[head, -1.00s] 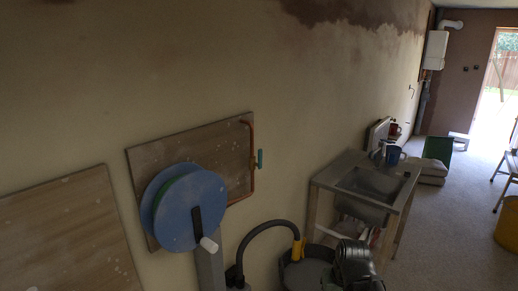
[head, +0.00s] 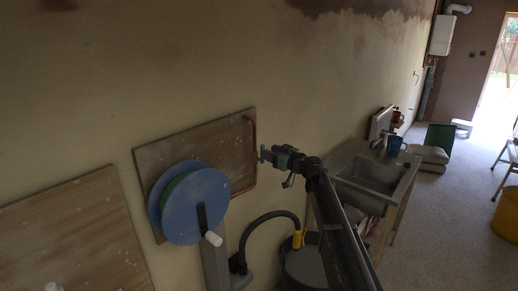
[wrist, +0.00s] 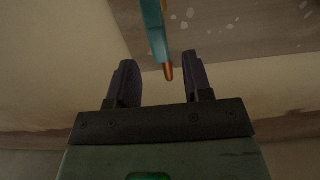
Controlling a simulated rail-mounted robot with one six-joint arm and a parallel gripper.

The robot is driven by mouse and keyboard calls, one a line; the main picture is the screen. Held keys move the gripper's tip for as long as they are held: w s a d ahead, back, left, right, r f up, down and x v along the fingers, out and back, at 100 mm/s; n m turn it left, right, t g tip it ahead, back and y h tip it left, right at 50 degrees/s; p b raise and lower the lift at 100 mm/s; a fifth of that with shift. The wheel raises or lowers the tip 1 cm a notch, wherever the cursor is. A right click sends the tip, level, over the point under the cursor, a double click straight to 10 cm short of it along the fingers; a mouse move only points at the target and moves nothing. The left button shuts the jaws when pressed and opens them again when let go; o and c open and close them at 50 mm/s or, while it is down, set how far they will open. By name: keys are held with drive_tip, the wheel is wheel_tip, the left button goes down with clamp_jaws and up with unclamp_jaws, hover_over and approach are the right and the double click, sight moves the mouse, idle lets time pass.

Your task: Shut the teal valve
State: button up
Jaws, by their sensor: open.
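The teal valve (head: 262,153) is a small narrow lever on a copper pipe (head: 254,181) fixed to a wooden board on the wall. In the wrist view the teal valve (wrist: 154,28) comes down from the top edge, with a copper-coloured piece at its lower end. My gripper (head: 269,156) is at the valve, reaching from the right. In the wrist view my gripper (wrist: 160,72) has its two dark fingers apart. The copper-coloured end lies between them in the picture, nearer the right finger. I cannot tell whether a finger touches it.
A blue reel (head: 188,205) on a grey post stands left of the valve. A bucket with a black hose (head: 270,217) is below. A metal sink (head: 370,174) stands to the right. Open floor (head: 440,230) lies further right.

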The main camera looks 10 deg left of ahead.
drive_tip(key=x, duration=0.6)
drive_tip(key=shift+a, duration=0.25)
drive_tip(key=shift+w, duration=0.15)
clamp_jaws()
